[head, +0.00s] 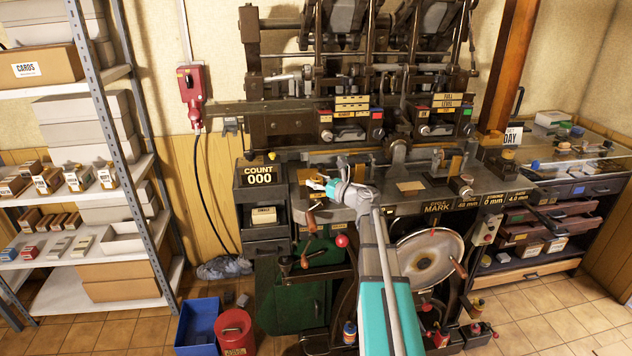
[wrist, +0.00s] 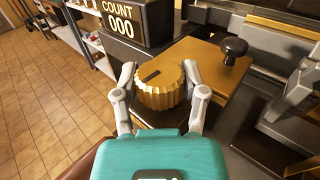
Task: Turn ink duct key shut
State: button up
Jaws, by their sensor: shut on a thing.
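A brass knob with a ribbed rim and a dark pointer line on its top, which I take for the ink duct key (wrist: 160,86), stands in the middle of the wrist view. The line slants up to the right. My gripper (wrist: 161,98) is shut on the knob, with one finger on each side of its rim. In the head view my gripper (head: 328,187) is at the left end of the press table, and I cannot make out the knob there.
A brass plate with a black ball handle (wrist: 235,48) is just right of the knob. The count box (head: 260,174), reading 000, stands close on the left. The press (head: 400,125) rises behind. A red-balled lever (head: 342,241) is below my gripper.

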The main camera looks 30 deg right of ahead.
jog(key=shift+n+g+y, duration=0.3)
jog(key=shift+n+y, duration=0.1)
jog(key=shift+y, duration=0.2)
jog(key=o, duration=1.2)
jog(key=shift+w, duration=0.1)
jog(key=shift+c, duration=0.2)
jog(key=v, duration=1.2)
